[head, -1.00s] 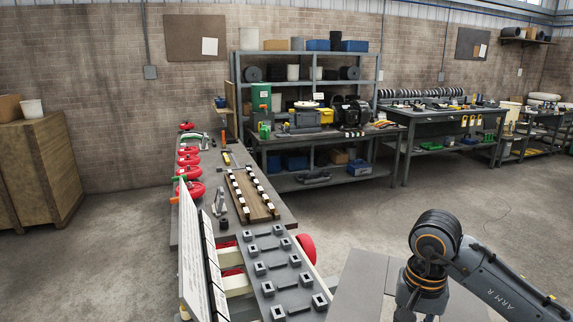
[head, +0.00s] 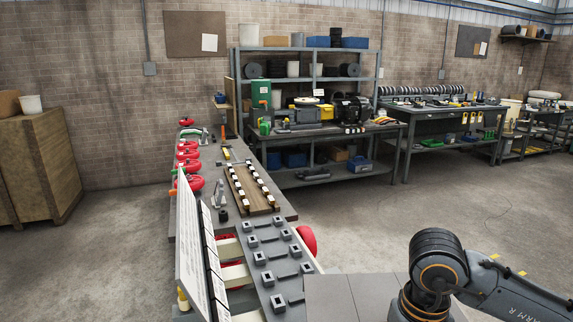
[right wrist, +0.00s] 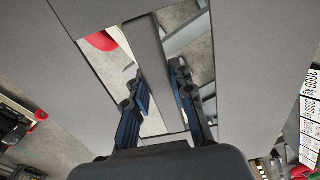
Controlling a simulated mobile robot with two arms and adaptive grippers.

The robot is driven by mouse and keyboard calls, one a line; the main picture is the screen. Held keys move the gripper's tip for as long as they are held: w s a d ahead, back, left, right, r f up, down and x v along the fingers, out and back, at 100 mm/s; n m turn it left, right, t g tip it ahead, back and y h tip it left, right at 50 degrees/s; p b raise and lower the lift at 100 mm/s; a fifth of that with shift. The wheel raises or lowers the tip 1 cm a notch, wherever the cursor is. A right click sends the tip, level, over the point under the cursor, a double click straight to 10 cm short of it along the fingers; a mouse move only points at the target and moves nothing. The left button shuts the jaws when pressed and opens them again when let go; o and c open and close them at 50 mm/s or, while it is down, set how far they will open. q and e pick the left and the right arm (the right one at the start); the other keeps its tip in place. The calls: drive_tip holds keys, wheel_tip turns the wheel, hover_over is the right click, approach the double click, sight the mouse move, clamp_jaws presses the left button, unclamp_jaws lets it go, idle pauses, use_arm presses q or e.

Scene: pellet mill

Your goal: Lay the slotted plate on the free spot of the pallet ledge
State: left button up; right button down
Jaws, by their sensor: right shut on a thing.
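The slotted plate (right wrist: 240,60) is a large flat grey plate with cut-out openings. It fills much of the right wrist view, and a corner of the plate (head: 350,294) shows at the bottom of the head view. My right gripper (right wrist: 158,85) is shut on the plate's narrow bar between two openings, one finger on each side. In the head view my right arm hides this gripper. A long grey ledge (head: 262,237) with several square-holed blocks and bars lies left of the plate. I cannot tell which part of it is free. My left gripper is not in view.
White label boards (head: 190,240) stand along the ledge's left side. Beyond it a bench holds a brown wooden tray (head: 252,190) with white blocks, and red round parts (head: 188,165). Red pieces (head: 307,240) stick out at the ledge's right. Open floor lies to the right.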

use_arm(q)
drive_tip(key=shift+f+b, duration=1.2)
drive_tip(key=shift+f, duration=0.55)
